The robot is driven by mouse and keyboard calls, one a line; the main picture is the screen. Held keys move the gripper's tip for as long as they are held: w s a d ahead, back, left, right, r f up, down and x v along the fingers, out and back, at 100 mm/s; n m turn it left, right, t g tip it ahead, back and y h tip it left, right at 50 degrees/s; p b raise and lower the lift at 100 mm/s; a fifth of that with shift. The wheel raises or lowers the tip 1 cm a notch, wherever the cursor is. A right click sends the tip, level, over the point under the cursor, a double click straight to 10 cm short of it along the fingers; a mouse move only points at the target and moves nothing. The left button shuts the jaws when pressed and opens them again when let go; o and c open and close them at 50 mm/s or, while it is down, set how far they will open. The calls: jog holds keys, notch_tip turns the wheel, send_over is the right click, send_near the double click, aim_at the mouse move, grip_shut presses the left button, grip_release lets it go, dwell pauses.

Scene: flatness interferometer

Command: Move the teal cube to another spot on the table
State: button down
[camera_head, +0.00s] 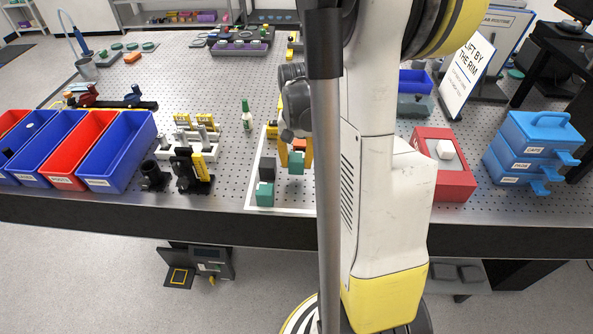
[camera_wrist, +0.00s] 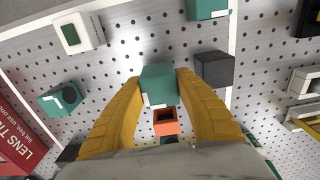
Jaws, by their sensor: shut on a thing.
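A teal cube (camera_wrist: 158,84) sits between the yellow fingers of my gripper (camera_wrist: 159,84) in the wrist view, and the fingers are shut on it. In the head view the held cube (camera_head: 296,165) shows below the fingertips, over the white-edged area of the perforated table (camera_head: 230,155). I cannot tell whether it touches the table. A second teal cube (camera_head: 265,194) stands near the table's front edge; it also shows at the top of the wrist view (camera_wrist: 207,8). A black cube (camera_head: 267,168) stands just behind it, beside the held cube in the wrist view (camera_wrist: 213,67).
An orange hollow block (camera_wrist: 165,122) lies near the held cube. A teal block (camera_wrist: 60,98) and a white-green block (camera_wrist: 78,32) are at left in the wrist view. My arm hides part of the table.

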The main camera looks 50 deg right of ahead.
aim_at(297, 169)
jog(key=shift+f+b, duration=0.5)
jog(key=shift+f, duration=1.1)
jog(key=shift+f, duration=0.1)
jog(key=c, duration=1)
grip_release()
jog(key=shift+o, duration=0.2)
notch_tip(297, 169, up, 12)
jog(key=p, duration=0.4)
jog(key=shift+a+r, duration=0.1)
jog(key=shift+r, duration=0.15)
jog(key=s+a+r+n+t, duration=0.1)
jog(key=a+r+n+t, duration=0.1)
jog(key=a, duration=0.6)
jog(key=s+a+r+n+t, duration=0.2)
jog(key=a+r+n, duration=0.1)
jog(key=a, duration=0.6)
jog(key=s+a+r+n+t, duration=0.2)
jog(key=a+n, duration=0.3)
jog(key=a, duration=0.3)
jog(key=shift+s+a+r+t, duration=0.15)
jog(key=shift+s+r+t, duration=0.15)
jog(key=shift+t, duration=0.3)
